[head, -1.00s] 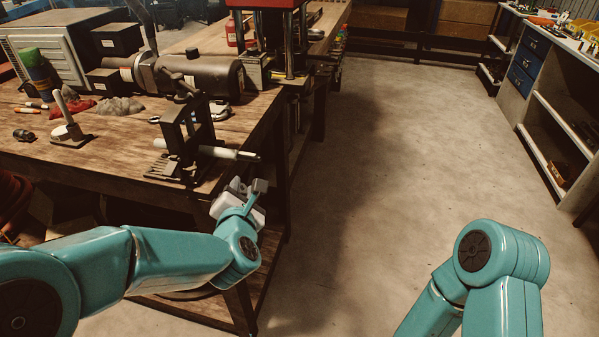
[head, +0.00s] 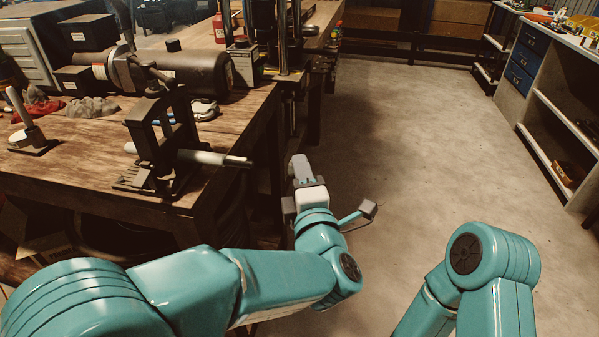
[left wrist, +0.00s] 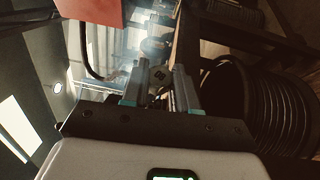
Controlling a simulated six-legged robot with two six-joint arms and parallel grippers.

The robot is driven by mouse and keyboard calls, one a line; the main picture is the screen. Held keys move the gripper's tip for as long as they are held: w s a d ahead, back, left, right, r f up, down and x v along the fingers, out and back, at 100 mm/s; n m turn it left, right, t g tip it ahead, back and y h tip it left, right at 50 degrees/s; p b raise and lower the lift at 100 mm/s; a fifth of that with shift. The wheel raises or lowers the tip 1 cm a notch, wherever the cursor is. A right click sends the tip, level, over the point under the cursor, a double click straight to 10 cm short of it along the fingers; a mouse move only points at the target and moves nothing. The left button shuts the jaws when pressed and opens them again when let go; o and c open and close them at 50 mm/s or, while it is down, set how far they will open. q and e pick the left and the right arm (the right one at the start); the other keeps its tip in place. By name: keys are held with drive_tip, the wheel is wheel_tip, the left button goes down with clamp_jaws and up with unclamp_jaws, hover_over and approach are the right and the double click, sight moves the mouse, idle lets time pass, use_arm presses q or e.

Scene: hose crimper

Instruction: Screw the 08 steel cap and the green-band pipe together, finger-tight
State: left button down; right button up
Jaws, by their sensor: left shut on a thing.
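My left gripper (head: 301,168) is beyond the bench's edge, right of and apart from the free end of a pale pipe (head: 205,157). The left wrist view shows its fingers (left wrist: 158,92) closed on a small dark piece (left wrist: 159,76), probably the steel cap; its marking cannot be read. The pipe lies level in a black clamp stand (head: 165,135) at the bench's corner. Its dark end (head: 238,162) sticks out to the right. I cannot make out a green band on it. My right gripper is out of view.
The wooden bench (head: 85,165) carries a dark cylindrical machine (head: 195,75), grey rags (head: 92,106) and a small stand with a pale rod (head: 27,125). Open concrete floor (head: 420,150) lies to the right. Black coiled hose (left wrist: 275,110) shows in the left wrist view.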

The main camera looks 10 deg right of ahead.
use_arm(q)
drive_tip(key=shift+w+a+b, duration=0.25)
drive_tip(key=shift+a+b, duration=0.35)
drive_tip(key=shift+a, duration=0.35)
drive_tip(key=shift+w+a+b, duration=0.25)
drive_tip(key=shift+a+b, duration=0.35)
drive_tip(key=shift+a, duration=0.35)
drive_tip(key=shift+w+a+b, duration=0.25)
drive_tip(key=shift+a+b, duration=0.35)
drive_tip(key=shift+a, duration=0.35)
drive_tip(key=shift+b, duration=0.35)
drive_tip(key=shift+b, duration=0.35)
